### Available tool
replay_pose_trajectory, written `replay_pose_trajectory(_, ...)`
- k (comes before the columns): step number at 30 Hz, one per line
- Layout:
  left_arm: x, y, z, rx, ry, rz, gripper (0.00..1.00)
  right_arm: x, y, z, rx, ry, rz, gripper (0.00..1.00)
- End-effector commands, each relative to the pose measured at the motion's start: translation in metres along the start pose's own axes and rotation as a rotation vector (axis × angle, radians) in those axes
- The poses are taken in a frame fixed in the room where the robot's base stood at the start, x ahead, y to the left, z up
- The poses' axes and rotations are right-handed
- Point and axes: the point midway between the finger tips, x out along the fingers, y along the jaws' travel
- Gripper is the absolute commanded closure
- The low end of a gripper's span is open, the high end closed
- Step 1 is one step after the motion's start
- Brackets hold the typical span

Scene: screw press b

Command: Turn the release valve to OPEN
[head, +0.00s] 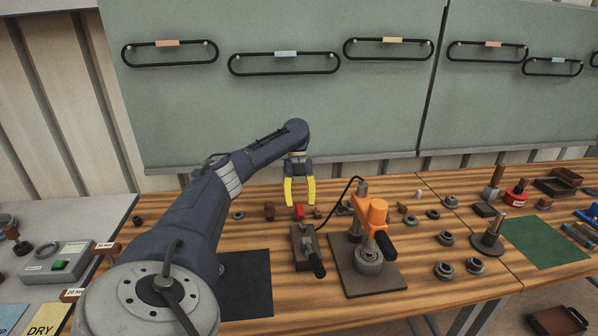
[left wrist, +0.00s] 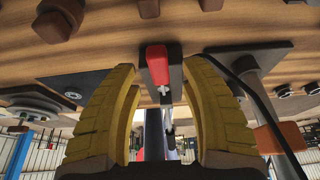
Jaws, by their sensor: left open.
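A small red lever (head: 299,209), which looks like the release valve, stands at the back end of a dark hand pump (head: 304,247) on the wooden bench. The lever also shows in the left wrist view (left wrist: 157,64). My left gripper (head: 301,203) has yellow fingers pointing down and is open just above or around the red lever. In the left wrist view the lever lies between the spread fingers, with a gap on both sides; I cannot tell any contact. No OPEN marking is readable. My right gripper is out of view.
An orange press (head: 377,212) on a dark plate stands right of the pump. A black hose (head: 340,195) runs between them. Several grey bushings lie farther right. A dark mat (head: 246,283) lies left of the pump.

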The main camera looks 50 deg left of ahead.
Motion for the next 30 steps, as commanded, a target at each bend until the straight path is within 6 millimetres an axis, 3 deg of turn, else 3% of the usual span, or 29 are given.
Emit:
replay_pose_trajectory(6,-0.036,-0.001,0.0,0.0,-0.002,-0.003,0.56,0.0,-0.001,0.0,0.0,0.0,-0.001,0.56)
replay_pose_trajectory(15,-0.072,-0.001,0.0,0.0,0.001,-0.002,0.56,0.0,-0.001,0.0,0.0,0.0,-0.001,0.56)
replay_pose_trajectory(30,-0.093,-0.001,0.0,0.001,0.001,0.0,0.56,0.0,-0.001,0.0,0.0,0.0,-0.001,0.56)
